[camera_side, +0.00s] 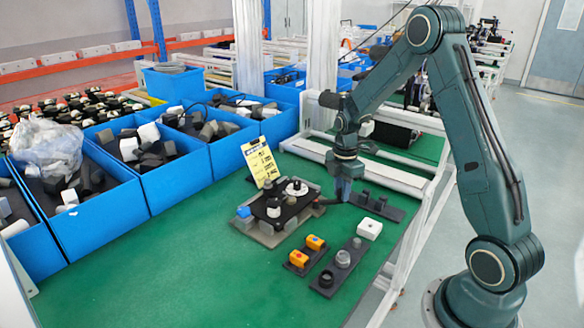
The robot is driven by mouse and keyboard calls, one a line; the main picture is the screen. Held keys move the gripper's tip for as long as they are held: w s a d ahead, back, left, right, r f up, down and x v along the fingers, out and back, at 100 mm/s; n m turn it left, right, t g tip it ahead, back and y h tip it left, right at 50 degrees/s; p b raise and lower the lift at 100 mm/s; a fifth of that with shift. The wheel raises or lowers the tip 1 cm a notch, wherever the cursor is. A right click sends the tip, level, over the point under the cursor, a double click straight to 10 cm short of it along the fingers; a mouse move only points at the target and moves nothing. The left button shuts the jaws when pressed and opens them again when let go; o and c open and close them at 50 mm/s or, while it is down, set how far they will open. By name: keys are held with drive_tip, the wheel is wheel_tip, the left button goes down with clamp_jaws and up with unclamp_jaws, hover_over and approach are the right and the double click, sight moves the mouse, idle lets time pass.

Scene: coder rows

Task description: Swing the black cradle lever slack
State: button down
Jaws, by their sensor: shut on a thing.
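The cradle (250,229) is a grey block fixture on the green bench, with a dark plate on top. A white round part (296,188) and a small white block (273,212) sit on it, and a blue knob is at its left corner. The black lever (326,202) sticks out from the cradle's right side toward my gripper. My gripper (343,196) points down at the lever's outer end and is shut on it. The fingertips are small here, and the exact grip on the lever is partly hidden.
Right of my gripper is a dark strip with black pegs (376,206). In front are a white block (369,229), a dark plate with round parts (341,266) and orange button boxes (307,252). A yellow card (260,162) stands behind. Blue bins (175,181) line the left; the front-left bench is clear.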

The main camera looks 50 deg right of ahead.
drive_tip(key=shift+w+d+n, duration=0.35)
drive_tip(key=shift+w+n, duration=0.05)
drive_tip(key=shift+n, duration=0.3)
drive_tip(key=c, duration=1.3)
unclamp_jaws()
drive_tip(key=shift+o, duration=0.2)
drive_tip(key=shift+r, duration=0.1)
wheel_tip(320, 180, up, 14)
